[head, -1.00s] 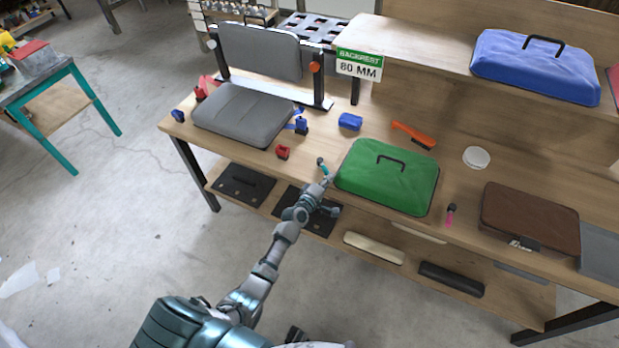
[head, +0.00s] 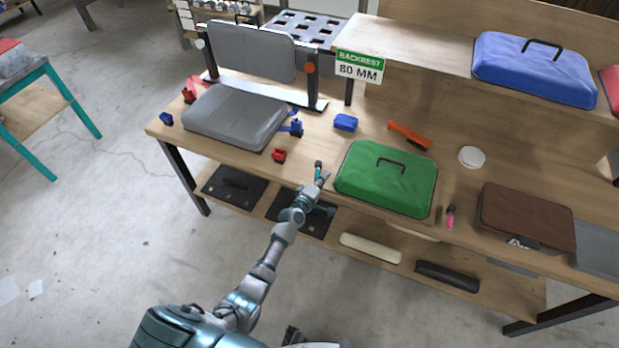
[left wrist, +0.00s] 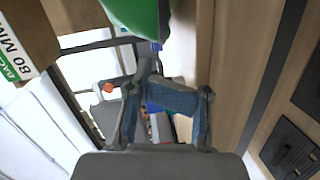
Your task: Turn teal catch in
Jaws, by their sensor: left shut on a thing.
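The teal catch (head: 318,172) is a small teal lever with a dark knob at the bench's front edge, just left of the green soft case with a black handle (head: 372,185). My left gripper (head: 321,181) reaches it from the front and is shut on it; the fingers hide part of the catch. In the left wrist view the fingers (left wrist: 160,85) show close up below the green case (left wrist: 138,14), and the catch itself cannot be made out there. My right gripper is not in view.
A grey seat cushion (head: 235,117) and backrest stand on the left of the bench. Red block (head: 279,156), blue block (head: 345,122), orange brush (head: 409,135) and pink-handled tool (head: 449,216) lie around the green case. A brown case (head: 527,215) is at right.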

